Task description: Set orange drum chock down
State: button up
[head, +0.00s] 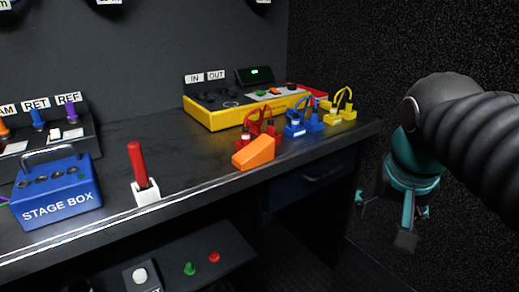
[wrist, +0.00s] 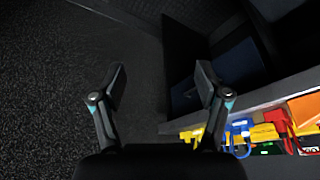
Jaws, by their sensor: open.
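The orange drum chock (head: 254,153) is a wedge resting on the dark desk (head: 200,165) near its front edge, in front of the red connectors. Part of it also shows at the right edge of the wrist view (wrist: 305,107). My gripper (head: 388,222) is off the right end of the desk, below the desktop level in the head view and apart from the chock. In the wrist view the two fingers (wrist: 160,88) are spread with nothing between them.
Red (head: 262,125), blue (head: 303,122) and yellow (head: 341,110) connectors stand behind and right of the chock. A yellow console (head: 215,118) is farther back. A red lever (head: 139,165) and blue stage box (head: 55,195) are at left. A drawer (head: 322,171) is under the desk.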

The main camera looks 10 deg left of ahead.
jog(key=w+a+r+m+h+p, duration=0.1)
jog(key=w+a+r, duration=0.2)
jog(key=a+r, duration=0.3)
jog(key=w+a+r+m+g, duration=0.1)
jog(key=w+a+r+m, duration=0.1)
jog(key=w+a+r, duration=0.35)
jog(key=w+a+r+m+h+p, duration=0.1)
jog(key=w+a+r, duration=0.15)
jog(key=a, duration=0.55)
jog(key=m+b, duration=0.3)
jog(key=b, duration=0.1)
send_over(258, 144)
jog(key=s+a, duration=0.1)
jog(key=s, duration=0.1)
jog(key=shift+h, duration=0.3)
notch_tip(258, 144, down, 5)
jog(key=shift+s, duration=0.15)
jog(key=x, duration=0.2)
jog(key=b+x, duration=0.1)
jog(key=x, duration=0.1)
jog(key=shift+w+a+f, duration=0.15)
jog(key=shift+w+a, duration=0.1)
jog(key=shift+a, duration=0.1)
jog(key=shift+w+d+f, duration=0.2)
jog(key=shift+f, duration=0.4)
